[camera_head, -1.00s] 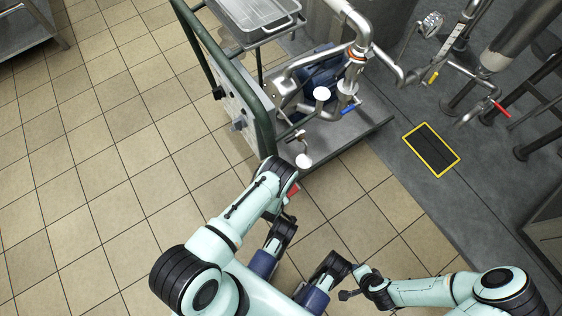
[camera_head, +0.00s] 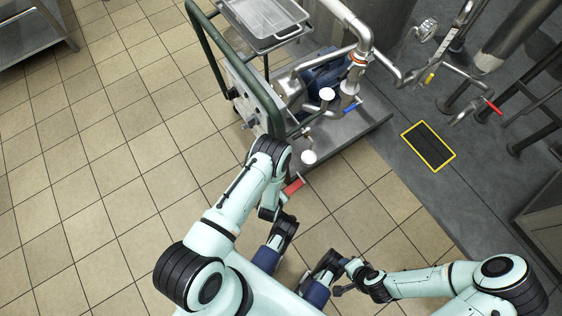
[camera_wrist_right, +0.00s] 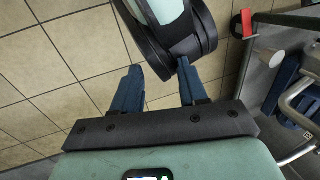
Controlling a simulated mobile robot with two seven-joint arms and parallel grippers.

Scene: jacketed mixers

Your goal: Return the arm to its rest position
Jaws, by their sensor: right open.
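My right gripper (camera_head: 347,277) shows small and dark at the left end of the right arm in the camera_head view, low in the picture. In the right wrist view its two dark blue fingers (camera_wrist_right: 158,66) stand apart with nothing held between them. A teal link with a black ring (camera_wrist_right: 180,40), part of my own body, shows beyond the fingertips. My left arm (camera_head: 241,195) reaches up from the lower left, its black-ringed joint close to the cart's near end in the picture.
A pump cart (camera_head: 351,127) with a green frame, a metal tray (camera_head: 265,40) and a red-handled valve (camera_head: 293,187) stands close to my left arm. Pipes with a red handle (camera_head: 494,107) are at right. A steel table (camera_head: 32,30) is far left. Tiled floor at left is free.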

